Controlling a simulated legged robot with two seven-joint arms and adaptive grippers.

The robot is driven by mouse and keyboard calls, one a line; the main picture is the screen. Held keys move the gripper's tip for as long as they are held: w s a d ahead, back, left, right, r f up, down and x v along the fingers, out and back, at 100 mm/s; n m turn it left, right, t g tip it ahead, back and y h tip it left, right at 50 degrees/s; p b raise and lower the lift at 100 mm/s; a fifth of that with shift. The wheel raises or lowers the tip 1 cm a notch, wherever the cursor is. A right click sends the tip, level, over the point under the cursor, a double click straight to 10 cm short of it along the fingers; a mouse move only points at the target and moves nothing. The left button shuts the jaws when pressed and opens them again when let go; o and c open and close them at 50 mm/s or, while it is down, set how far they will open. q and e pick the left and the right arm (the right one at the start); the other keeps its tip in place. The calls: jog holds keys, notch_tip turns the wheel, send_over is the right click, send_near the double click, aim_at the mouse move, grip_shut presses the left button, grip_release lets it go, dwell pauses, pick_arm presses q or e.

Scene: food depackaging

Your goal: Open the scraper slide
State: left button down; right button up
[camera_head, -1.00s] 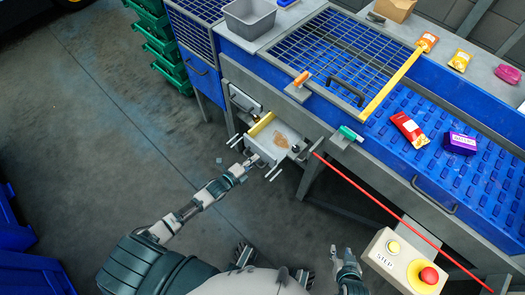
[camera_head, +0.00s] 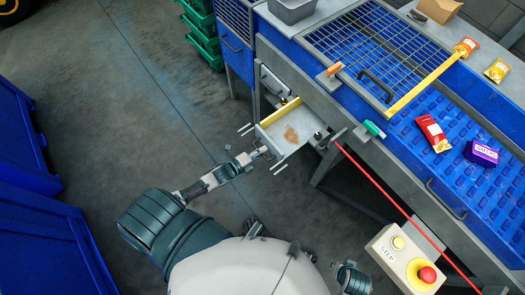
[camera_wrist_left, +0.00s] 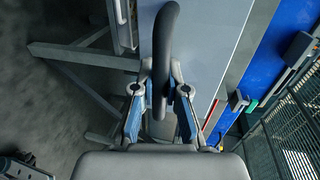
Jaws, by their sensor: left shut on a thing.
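The scraper slide (camera_head: 303,125) is a pale tray drawer with a yellow bar along one side and a brown smear on its floor. It stands pulled out from the front of the blue and grey machine. My left gripper (camera_head: 265,153) is at the slide's outer front end. In the left wrist view, my left gripper (camera_wrist_left: 162,100) is shut on a dark curved handle (camera_wrist_left: 163,40); the fingers stand on both sides of it. My right gripper (camera_head: 350,265) is low in the head view, away from the slide, and its fingers are too small to read.
Blue bins (camera_head: 35,220) stand at the left. Green crates (camera_head: 203,40) stand at the back. The floor left of the slide is clear.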

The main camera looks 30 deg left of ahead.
pick_arm(q)
jog(key=c, duration=1.3)
grip_release()
jog(key=shift+w+a, duration=0.1)
jog(key=shift+a, duration=0.15)
jog(key=shift+o, duration=0.6)
jog(key=shift+s+a, duration=0.1)
jog(key=shift+s, duration=0.3)
jog(key=v, duration=1.1)
jog(key=shift+s+a, duration=0.1)
